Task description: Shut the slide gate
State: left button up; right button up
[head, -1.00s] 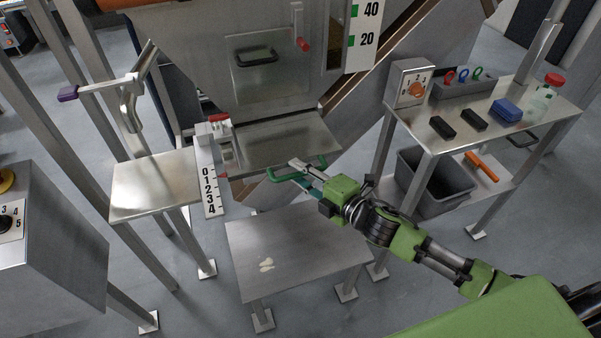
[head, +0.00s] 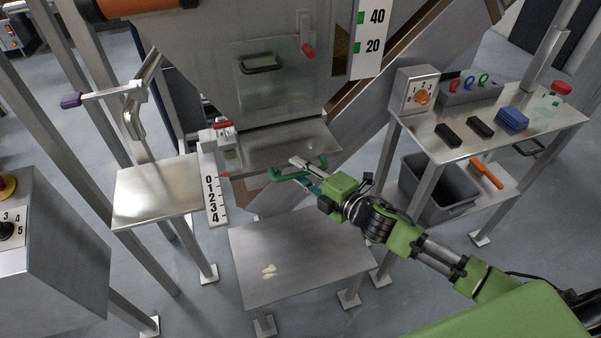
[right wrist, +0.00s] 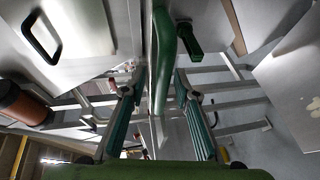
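The slide gate (head: 285,144) is a flat metal plate under the hopper. Its green handle (head: 288,175) is at the front edge. A red pointer (head: 225,174) at the left sits near the 0 end of the white 0–4 scale (head: 213,195). My right gripper (head: 307,168) is at the handle. In the right wrist view the handle (right wrist: 161,50) runs between the teal fingers (right wrist: 160,90), which are spread with gaps beside it. Whether either finger touches it is unclear. My left gripper is not in view.
A low metal table (head: 300,260) stands below the gate. A side shelf (head: 155,190) is at the left. At the right a bench (head: 460,145) holds black and blue blocks, a bottle and a knob box (head: 418,90), with a grey bin (head: 440,190) beneath.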

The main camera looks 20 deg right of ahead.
jog(key=shift+s, duration=0.2)
jog(key=v, duration=1.1)
jog(key=shift+s+d, duration=0.15)
jog(key=shift+s, duration=0.15)
jog(key=shift+r, duration=0.15)
jog(key=d+f+m+g+h, duration=0.2)
jog(key=d+f+m+h, duration=0.35)
jog(key=f, duration=0.95)
jog(key=s+d+f+m+g+h, duration=0.1)
jog(key=s+d+f+m+g, duration=0.2)
jog(key=f, duration=0.6)
jog(key=s+d+f+m, duration=0.3)
jog(key=s+d+f, duration=0.15)
jog(key=f, duration=0.35)
jog(key=s+a+f+m+g, duration=0.3)
jog(key=s+f+m+g, duration=0.1)
jog(key=s+f, duration=1)
jog(key=s+a+f+m+g, duration=0.1)
jog(key=s+a+f, duration=0.1)
jog(key=s, duration=0.4)
jog(key=s+a+f+m+g, duration=0.1)
jog(key=s+a+f+g, duration=0.1)
jog(key=s, duration=0.5)
jog(key=s+a+f+m+g, duration=0.1)
jog(key=s+a+f+m, duration=0.1)
jog(key=s+a+f, duration=0.2)
jog(key=s, duration=0.3)
jog(key=shift+s+a+g, duration=0.2)
jog(key=shift+a+g, duration=0.1)
